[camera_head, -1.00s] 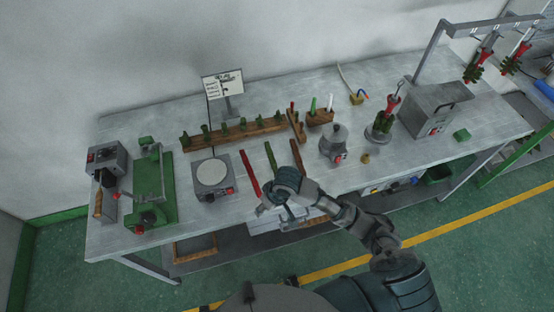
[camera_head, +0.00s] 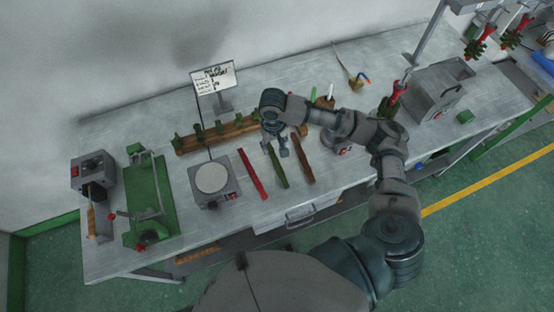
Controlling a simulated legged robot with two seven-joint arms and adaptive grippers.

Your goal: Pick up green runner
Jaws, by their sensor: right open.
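The green runner (camera_head: 279,172) is a thin green bar lying on the grey workbench. It lies between a red bar (camera_head: 252,175) and a brown bar (camera_head: 303,159). My right gripper (camera_head: 278,154) points down over the far end of the green runner with its fingers open. The hand hides that end, and I cannot tell how high above the bar the fingertips are. My left gripper is not in view.
A round-plated device (camera_head: 213,180) and a green clamp-like fixture (camera_head: 150,200) stand to the left. A wooden rack (camera_head: 215,136) with green pieces is behind. A grey box machine (camera_head: 433,93) stands right. My right forearm covers part of the bench.

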